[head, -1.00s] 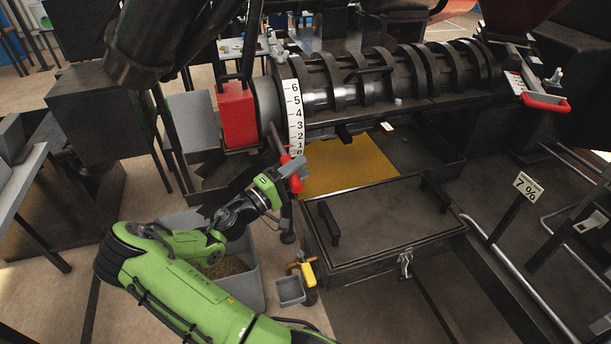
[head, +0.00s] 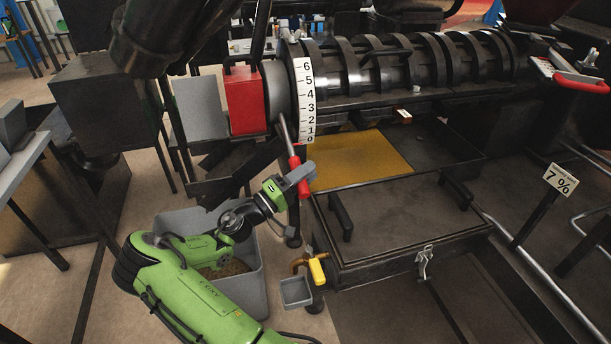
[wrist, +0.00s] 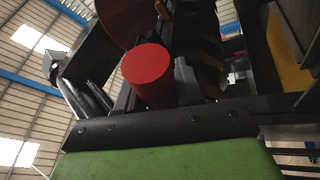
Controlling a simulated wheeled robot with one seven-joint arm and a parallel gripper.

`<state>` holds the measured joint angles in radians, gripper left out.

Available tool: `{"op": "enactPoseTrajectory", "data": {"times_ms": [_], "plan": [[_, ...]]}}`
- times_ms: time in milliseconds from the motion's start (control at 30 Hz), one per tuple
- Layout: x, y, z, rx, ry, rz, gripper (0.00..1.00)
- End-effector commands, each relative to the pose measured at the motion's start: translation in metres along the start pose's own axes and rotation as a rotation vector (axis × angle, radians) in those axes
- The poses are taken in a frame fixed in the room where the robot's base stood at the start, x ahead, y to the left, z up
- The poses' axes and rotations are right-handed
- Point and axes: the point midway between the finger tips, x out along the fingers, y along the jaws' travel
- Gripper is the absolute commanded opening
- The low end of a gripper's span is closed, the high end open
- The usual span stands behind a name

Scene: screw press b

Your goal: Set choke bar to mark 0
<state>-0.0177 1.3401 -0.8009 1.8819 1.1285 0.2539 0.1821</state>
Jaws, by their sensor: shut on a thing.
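The choke bar (head: 298,175) is a thin metal rod with a red grip, hanging steeply from the left side of the white scale (head: 306,98). The scale is marked 0 to 6, with 0 at its lower end. The red grip lies below the 0 mark, and the rod's upper part runs just left of the low numbers. My gripper (head: 300,177) is shut on the red grip. In the wrist view the red grip's round end (wrist: 147,66) stands between the grey fingers. The exact reading of the bar cannot be told.
A red block (head: 244,100) sits left of the scale, and the ribbed press cage (head: 385,68) runs to the right. A grey bin (head: 254,276) stands beneath my arm. A dark tray with handles (head: 395,219) lies to the right, and a yellow-handled valve (head: 317,270) is below.

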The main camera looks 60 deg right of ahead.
Motion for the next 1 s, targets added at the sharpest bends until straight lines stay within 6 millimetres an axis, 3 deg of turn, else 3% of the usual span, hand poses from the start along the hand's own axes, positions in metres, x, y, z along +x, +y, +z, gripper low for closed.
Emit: {"op": "enactPoseTrajectory", "data": {"times_ms": [67,100,200,467,567,1000], "plan": [[-0.003,-0.007,0.002,-0.004,-0.002,-0.019,0.00],[-0.003,-0.007,0.002,-0.004,-0.002,-0.019,0.40],[-0.003,-0.007,0.001,-0.004,-0.002,-0.017,0.55],[-0.003,-0.005,0.001,-0.003,0.000,-0.012,0.57],[-0.014,-0.004,-0.001,-0.004,0.004,-0.013,0.57],[-0.132,-0.003,-0.001,-0.002,0.006,-0.014,0.57]]}}
